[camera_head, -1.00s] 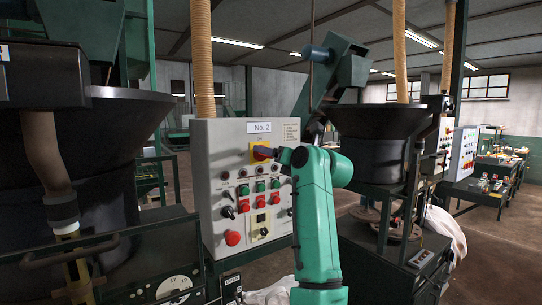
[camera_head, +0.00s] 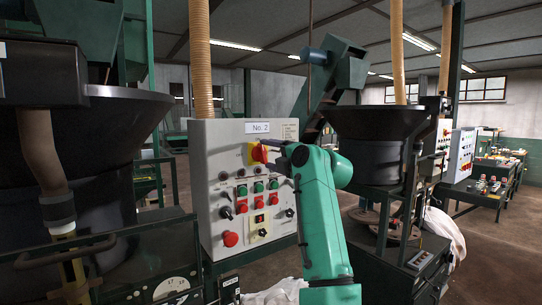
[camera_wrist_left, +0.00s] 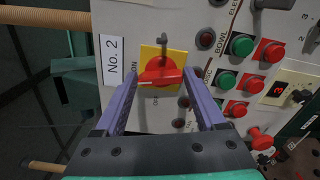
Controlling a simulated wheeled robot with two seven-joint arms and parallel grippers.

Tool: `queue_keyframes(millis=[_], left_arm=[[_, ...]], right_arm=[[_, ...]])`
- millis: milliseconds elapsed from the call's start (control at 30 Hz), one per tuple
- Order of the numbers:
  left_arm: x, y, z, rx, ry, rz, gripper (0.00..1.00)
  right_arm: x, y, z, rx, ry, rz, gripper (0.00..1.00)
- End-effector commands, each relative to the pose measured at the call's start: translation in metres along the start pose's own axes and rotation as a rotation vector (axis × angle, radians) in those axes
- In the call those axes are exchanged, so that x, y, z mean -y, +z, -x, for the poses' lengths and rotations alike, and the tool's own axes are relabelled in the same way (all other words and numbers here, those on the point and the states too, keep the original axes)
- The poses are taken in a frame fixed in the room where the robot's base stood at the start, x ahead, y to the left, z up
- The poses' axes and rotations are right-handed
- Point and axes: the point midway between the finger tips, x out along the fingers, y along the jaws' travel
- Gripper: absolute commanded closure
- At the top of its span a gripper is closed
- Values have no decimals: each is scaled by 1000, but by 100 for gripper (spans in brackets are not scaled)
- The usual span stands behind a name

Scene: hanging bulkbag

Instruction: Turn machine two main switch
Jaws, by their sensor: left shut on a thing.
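The main switch is a red rotary handle (camera_head: 260,153) on a yellow plate (camera_wrist_left: 151,54), on the grey panel (camera_head: 228,160) labelled No. 2 (camera_head: 258,127). In the left wrist view the red handle (camera_wrist_left: 161,73) lies across the picture, between the fingertips. My left gripper (camera_wrist_left: 162,76) is shut on this handle, one finger at each end. In the head view my left gripper (camera_head: 270,154) reaches the switch from the right, and its arm hides part of the panel's right edge. My right gripper is not in view.
Below the switch are green buttons (camera_head: 259,187), red buttons (camera_head: 242,207) and a red mushroom button (camera_head: 230,238). A dark hopper (camera_head: 105,150) stands left and another (camera_head: 375,145) right. Beige hoses (camera_head: 202,60) hang from above. Open floor lies to the right.

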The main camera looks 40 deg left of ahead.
Motion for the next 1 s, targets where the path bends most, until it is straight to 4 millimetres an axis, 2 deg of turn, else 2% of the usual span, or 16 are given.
queue_keyframes(millis=[400, 967, 1000], left_arm=[[-3, -1, -1, -1, 7, -220, 83], [-4, -1, -1, -1, 10, -258, 83], [-4, -1, -1, -1, 11, -258, 24]], right_arm=[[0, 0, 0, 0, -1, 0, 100], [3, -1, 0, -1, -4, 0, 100], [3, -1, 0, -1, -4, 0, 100]])
